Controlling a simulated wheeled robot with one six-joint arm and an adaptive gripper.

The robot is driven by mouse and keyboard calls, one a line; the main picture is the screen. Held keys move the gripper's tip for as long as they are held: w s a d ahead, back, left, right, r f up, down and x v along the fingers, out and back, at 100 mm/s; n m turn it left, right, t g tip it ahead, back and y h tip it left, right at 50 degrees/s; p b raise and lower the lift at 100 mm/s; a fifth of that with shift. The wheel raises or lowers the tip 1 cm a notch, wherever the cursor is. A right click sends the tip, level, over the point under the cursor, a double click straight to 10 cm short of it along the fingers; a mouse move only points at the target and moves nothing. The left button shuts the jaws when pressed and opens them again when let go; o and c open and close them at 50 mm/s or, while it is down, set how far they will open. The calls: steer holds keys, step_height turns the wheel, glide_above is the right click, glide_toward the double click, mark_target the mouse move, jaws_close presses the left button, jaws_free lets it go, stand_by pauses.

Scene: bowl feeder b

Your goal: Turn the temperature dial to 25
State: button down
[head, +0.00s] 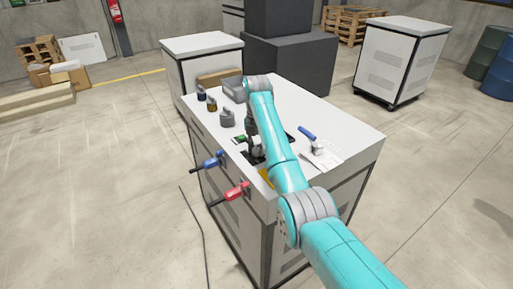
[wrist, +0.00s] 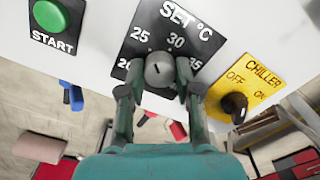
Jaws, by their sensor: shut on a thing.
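The temperature dial (wrist: 159,69) is a round grey knob on a black plate (wrist: 178,18) marked SET °C, with 25 at its upper left and 30 at its upper right. A short dark mark shows on the knob's face; I cannot tell exactly which number it points to. My gripper (wrist: 155,88) is shut on the dial, one finger on each side. The fingers cover part of the lower numbers. In the head view my gripper (head: 255,149) is at the front part of the white cabinet top (head: 345,130), and my arm hides much of the panel.
A green START button (wrist: 50,15) is left of the dial. A yellow CHILLER plate (wrist: 254,72) with a black knob (wrist: 235,106) is at its right. Blue (head: 207,161) and red (head: 232,194) handled tools stick out from the cabinet's front side. Small containers stand on the top behind.

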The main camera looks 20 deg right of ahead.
steer(key=shift+n, duration=1.1)
steer(key=c, duration=0.8)
jaws_free()
